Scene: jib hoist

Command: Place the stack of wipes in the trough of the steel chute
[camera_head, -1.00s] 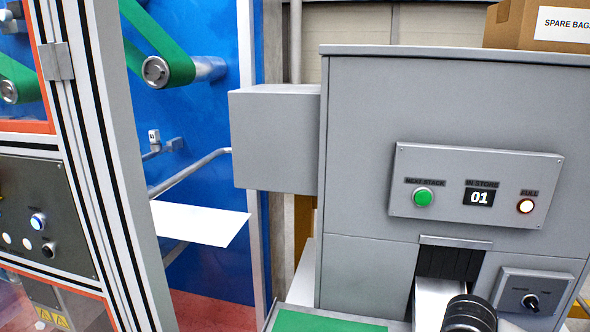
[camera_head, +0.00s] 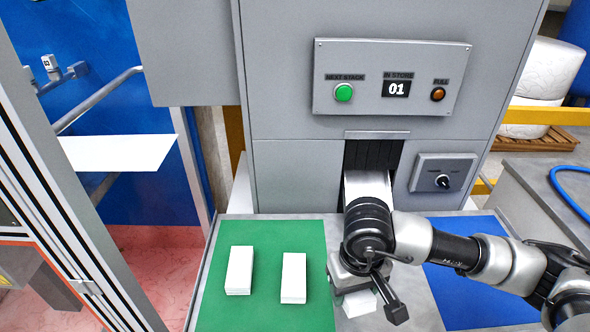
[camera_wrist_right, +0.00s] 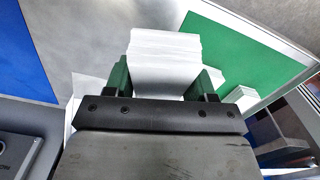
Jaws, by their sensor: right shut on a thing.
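My right gripper (camera_head: 368,284) is over the steel tabletop between the green mat and the blue mat. In the right wrist view it is shut on a white stack of wipes (camera_wrist_right: 165,48), with a green finger pad on each side. In the head view only part of the held stack (camera_head: 358,303) shows below the gripper. A pale chute (camera_head: 366,184) slopes out of the dark slot in the grey cabinet. My right wrist covers its lower end, so I cannot see its whole trough. The held stack is in front of this chute. My left gripper is out of view.
Two white stacks (camera_head: 239,270) (camera_head: 293,278) lie on the green mat (camera_head: 262,310). The blue mat (camera_head: 465,300) looks bare where visible. The grey cabinet (camera_head: 285,150) stands behind, with a button panel (camera_head: 390,78) reading 01. A white sheet (camera_head: 120,152) juts out at left.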

